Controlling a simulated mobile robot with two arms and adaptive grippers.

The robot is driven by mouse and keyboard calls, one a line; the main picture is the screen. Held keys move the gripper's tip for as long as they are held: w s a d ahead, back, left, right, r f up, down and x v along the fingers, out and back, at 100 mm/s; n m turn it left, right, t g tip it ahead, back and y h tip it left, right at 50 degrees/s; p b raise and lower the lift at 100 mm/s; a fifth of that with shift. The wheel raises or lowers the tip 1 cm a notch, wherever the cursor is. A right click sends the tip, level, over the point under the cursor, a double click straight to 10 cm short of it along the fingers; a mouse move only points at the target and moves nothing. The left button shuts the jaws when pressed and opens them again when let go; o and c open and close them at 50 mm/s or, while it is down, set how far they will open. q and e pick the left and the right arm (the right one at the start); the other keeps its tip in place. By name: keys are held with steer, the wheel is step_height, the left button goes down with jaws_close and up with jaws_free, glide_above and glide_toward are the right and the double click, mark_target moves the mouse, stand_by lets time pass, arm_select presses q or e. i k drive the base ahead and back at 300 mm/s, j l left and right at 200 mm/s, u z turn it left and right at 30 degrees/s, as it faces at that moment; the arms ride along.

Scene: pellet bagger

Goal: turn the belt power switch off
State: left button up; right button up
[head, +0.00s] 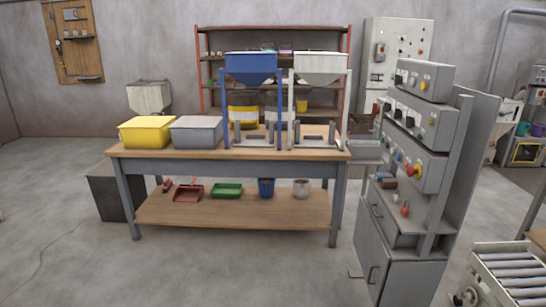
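A grey control stand (438,190) stands at the right with stacked switch boxes. The top box (428,79) has a few small knobs. The middle box (422,119) carries several dark switches. The lower box (428,169) has small knobs and a red button on yellow (414,170). I cannot tell which control is the belt power switch, or its position; labels are too small to read. Neither of my grippers is in view.
A wooden-topped table (310,154) holds a yellow bin (146,132), a grey bin (196,132), a blue hopper (250,67) and a white hopper (318,67). A roller conveyor (508,273) stands at the lower right. The floor before the table is clear.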

mark_target(374, 111)
steer(key=i+u, duration=0.1)
steer(key=i, duration=1.7)
